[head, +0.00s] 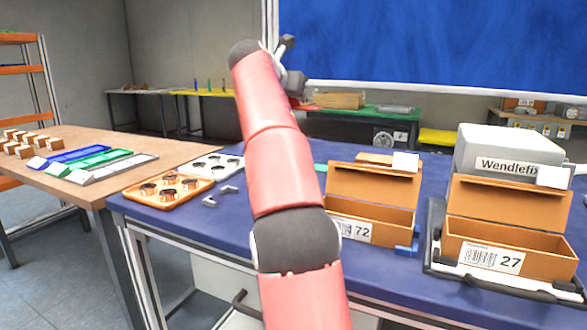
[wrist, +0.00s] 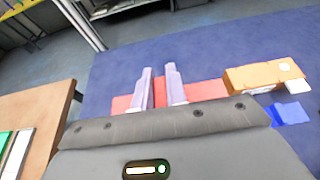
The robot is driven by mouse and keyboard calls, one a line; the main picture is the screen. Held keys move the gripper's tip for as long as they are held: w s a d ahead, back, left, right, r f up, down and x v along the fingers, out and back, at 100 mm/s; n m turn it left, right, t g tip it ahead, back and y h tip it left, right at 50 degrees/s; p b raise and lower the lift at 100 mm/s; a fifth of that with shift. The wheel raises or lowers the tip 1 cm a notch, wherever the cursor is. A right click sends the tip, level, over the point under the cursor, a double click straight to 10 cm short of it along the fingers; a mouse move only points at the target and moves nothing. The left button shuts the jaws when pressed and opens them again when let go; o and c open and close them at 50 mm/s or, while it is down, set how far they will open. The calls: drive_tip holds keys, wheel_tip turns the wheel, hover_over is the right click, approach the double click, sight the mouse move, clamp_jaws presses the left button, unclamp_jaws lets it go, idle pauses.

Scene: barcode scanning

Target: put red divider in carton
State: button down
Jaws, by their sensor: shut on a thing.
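In the wrist view my gripper (wrist: 160,78) is shut on the red divider (wrist: 160,95), which runs crosswise behind the two pale fingers over the blue table. In the head view my red arm hides most of the gripper and I cannot make out the divider. An open brown carton labelled 72 (head: 372,219) stands on the blue table, right of my arm, its lower left behind the arm. Another open brown carton labelled 27 (head: 530,262) stands further right on a dark scale-like base. A brown carton (wrist: 262,77) shows right of the divider in the wrist view, apart from it.
A grey box marked Wendlefix (head: 507,147) stands behind carton 27. An orange tray (head: 150,198) and a white tray (head: 228,160) lie left of my arm. A blue object (wrist: 290,113) lies near the wrist-view carton. A wooden table (head: 90,150) adjoins at left.

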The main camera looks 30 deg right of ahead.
wheel_tip(320, 180, down, 13)
drive_tip(key=b, duration=0.5)
drive_tip(key=shift+f, duration=0.15)
drive_tip(key=shift+f+b, duration=0.45)
drive_tip(key=shift+f, duration=2)
drive_tip(key=c, duration=1.4)
unclamp_jaws()
